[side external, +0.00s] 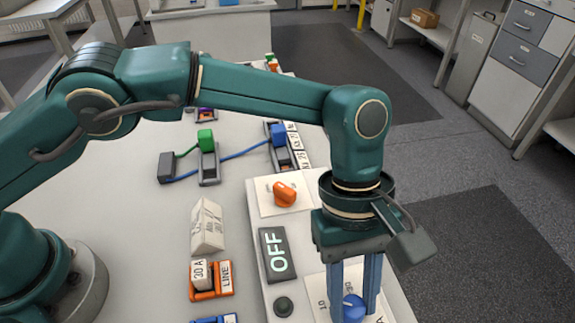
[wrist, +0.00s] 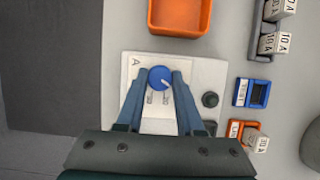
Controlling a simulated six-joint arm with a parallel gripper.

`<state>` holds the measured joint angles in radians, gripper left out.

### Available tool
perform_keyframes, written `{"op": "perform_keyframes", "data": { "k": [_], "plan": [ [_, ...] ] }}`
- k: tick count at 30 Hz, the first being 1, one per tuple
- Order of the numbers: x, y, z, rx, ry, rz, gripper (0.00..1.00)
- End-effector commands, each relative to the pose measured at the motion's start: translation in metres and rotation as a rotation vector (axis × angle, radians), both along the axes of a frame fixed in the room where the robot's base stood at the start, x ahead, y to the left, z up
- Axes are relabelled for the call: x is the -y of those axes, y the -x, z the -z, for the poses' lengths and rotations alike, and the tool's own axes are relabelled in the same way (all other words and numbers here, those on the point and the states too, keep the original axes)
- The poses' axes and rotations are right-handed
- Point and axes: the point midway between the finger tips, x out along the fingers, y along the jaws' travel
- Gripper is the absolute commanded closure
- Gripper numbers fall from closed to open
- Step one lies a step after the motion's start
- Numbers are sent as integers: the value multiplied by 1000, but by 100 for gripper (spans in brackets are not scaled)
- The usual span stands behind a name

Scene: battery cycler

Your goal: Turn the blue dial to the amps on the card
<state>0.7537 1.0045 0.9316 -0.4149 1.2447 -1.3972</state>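The blue dial (side external: 353,309) sits on a white scale plate at the front of the grey panel. It also shows in the wrist view (wrist: 158,75), with a white pointer mark towards the lower right. Numbers and an "A" are printed around it; the exact number at the pointer cannot be told. My gripper (wrist: 159,80) points down with one blue finger on each side of the dial, close to it; contact cannot be told. A white folded card (side external: 207,226) stands on the table, its print too small to read. A "30 A" block (side external: 201,273) sits in an orange "LINE" holder (side external: 222,281).
On the panel are an orange knob (side external: 284,195), a display reading "OFF" (side external: 273,254) and a dark round button (side external: 283,306). A blue holder (wrist: 258,93) stands beside the panel. An orange bin (wrist: 180,15) lies past the dial plate. Cabled clips stand farther back.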

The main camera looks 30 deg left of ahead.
Motion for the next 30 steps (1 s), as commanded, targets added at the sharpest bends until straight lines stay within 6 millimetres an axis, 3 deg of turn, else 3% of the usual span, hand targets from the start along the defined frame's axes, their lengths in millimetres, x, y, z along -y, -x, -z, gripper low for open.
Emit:
{"op": "perform_keyframes", "data": {
  "k": [27,28,30],
  "plan": [
    [0,-1,-2,-1,0,142,100],
    [0,-1,-2,-1,0,141,60],
    [0,-1,-2,-1,0,141,34]
  ]
}}
